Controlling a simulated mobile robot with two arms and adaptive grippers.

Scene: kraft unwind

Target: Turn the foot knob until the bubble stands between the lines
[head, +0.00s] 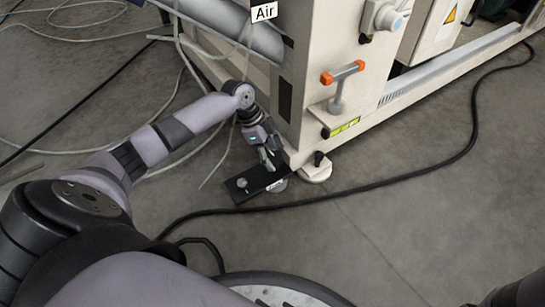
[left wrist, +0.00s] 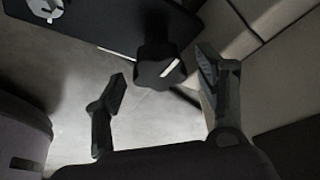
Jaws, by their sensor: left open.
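A black star-shaped foot knob (left wrist: 158,68) with a pale mark shows in the left wrist view. My left gripper (head: 268,156) is open at the machine's near bottom corner, above a black plate. In the left wrist view its two fingers (left wrist: 161,84) stand apart on either side of the knob, with clear gaps. In the head view the gripper hides that knob. A yellow-green level (head: 344,127) is on the machine's lower frame; its bubble and lines are too small to read. My right gripper is out of view.
The black plate (head: 258,184) with a silver disc lies at the corner. Another foot (head: 316,170) with a black knob stands to its right. An orange-ended handle (head: 343,73) sticks out above. A black cable (head: 405,180) crosses the floor; pale hoses lie at left.

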